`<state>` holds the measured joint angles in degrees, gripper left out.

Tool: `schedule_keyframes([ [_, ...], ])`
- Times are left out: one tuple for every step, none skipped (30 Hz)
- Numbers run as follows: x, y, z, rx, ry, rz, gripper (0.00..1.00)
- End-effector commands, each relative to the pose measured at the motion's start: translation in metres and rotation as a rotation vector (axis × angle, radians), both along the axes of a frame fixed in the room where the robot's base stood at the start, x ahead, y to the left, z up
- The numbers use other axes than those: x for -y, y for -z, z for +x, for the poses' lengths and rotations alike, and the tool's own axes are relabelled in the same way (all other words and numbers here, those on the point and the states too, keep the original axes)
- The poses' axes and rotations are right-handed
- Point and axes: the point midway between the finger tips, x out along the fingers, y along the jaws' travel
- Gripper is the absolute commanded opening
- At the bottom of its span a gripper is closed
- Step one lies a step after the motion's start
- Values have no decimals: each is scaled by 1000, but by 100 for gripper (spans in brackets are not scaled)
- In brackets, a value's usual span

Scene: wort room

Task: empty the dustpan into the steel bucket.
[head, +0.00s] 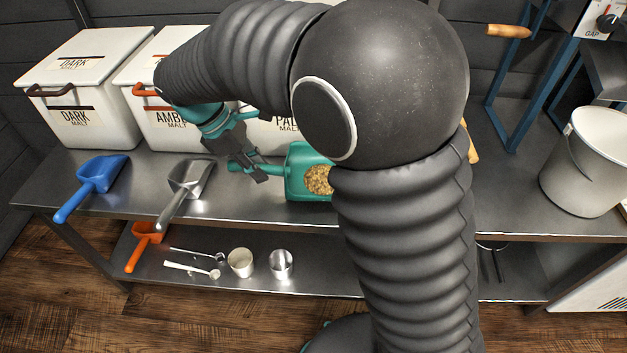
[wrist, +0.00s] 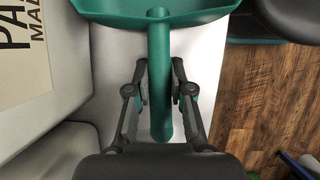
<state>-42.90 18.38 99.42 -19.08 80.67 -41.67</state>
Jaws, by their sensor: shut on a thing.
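The green dustpan (head: 297,170) holds a heap of golden grain (head: 318,180). My arm hides its right part in the head view. My gripper (head: 250,166) is shut on its handle, left of the pan. In the wrist view the handle (wrist: 160,65) runs between the two fingers of my gripper (wrist: 159,90), and the pan is at the top edge; its grain is out of that view. A pale grey bucket with a wire handle (head: 583,165) stands upright on the counter at the far right. It is the only bucket in view, and its inner floor is hidden.
White malt bins (head: 95,90) line the back left of the steel counter (head: 130,195). A blue scoop (head: 95,178) and a metal scoop (head: 183,185) lie in front. Blue framework (head: 520,85) stands left of the bucket. The lower shelf holds an orange scoop (head: 146,238) and small cups (head: 240,262).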

Motion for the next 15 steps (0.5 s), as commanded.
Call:
schedule_keyframes([
  [0,-7,0,0,0,0,0],
  [0,-9,0,0,0,0,0],
  [0,-12,0,1,0,0,0],
  [0,-13,0,1,0,0,0],
  [0,-15,0,1,0,0,0],
  [0,-18,0,0,0,0,0],
  [0,-20,0,0,0,0,0],
  [0,-22,0,0,0,0,0],
  [0,-25,0,0,0,0,0],
  [0,-27,0,0,0,-1,0],
  [0,-29,0,0,0,-1,0],
  [0,-32,0,0,0,-1,0],
  [0,-33,0,0,0,-1,0],
  [0,-35,0,0,0,-1,0],
  [0,-36,0,0,0,-1,0],
])
